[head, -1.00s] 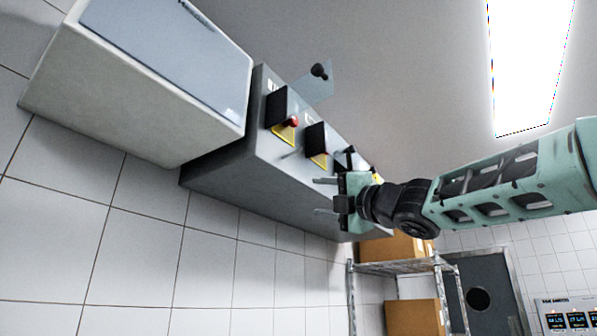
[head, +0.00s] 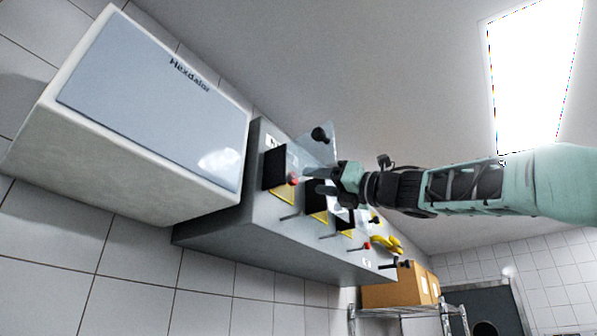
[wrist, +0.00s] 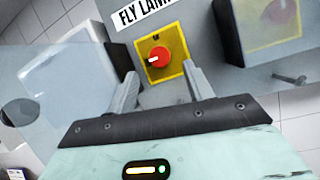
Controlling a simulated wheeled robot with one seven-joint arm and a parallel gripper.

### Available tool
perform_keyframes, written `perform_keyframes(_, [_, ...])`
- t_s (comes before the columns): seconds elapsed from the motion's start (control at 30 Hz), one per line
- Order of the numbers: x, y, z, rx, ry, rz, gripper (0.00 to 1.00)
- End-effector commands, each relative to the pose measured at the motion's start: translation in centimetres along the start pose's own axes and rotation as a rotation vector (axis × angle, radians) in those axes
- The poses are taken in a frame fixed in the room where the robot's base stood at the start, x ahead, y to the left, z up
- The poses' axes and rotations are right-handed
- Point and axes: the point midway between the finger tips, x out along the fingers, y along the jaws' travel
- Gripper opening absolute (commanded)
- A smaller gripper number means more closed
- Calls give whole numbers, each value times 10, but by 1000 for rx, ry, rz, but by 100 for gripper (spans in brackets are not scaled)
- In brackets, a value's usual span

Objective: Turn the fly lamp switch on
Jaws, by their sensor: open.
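The fly lamp switch is a red knob (wrist: 159,57) with a pale mark, on a yellow square plate below a "FLY LAMP" label (wrist: 145,15) that is partly cut off. In the head view, a red knob (head: 293,181) at the near end of the grey panel appears to be this one. My gripper (head: 310,180) is open and empty right in front of the panel there. In the wrist view its two fingers (wrist: 160,84) point toward the knob, one on each side and short of it. I see no contact. A clear cover (wrist: 75,75) stands swung aside to the left.
A neighbouring switch (wrist: 280,12) in a black surround sits to the right in the wrist view. More switches and thin levers line the grey panel (head: 235,225). A large white box (head: 150,110) is left of it. A shelf with cardboard boxes (head: 395,290) stands beyond.

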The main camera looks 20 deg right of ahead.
Motion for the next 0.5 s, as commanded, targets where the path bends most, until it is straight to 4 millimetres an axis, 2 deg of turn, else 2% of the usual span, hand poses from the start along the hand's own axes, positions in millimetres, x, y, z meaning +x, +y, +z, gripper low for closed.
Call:
perform_keyframes(0.03, [14, 2, 4, 3, 3, 2, 52])
perform_keyframes(0.2, [42, 1, 4, 2, 2, 1, 52])
perform_keyframes(0.33, [56, 0, 2, 3, 1, 1, 52])
perform_keyframes(0.5, [62, 0, 0, 1, 0, 0, 52])
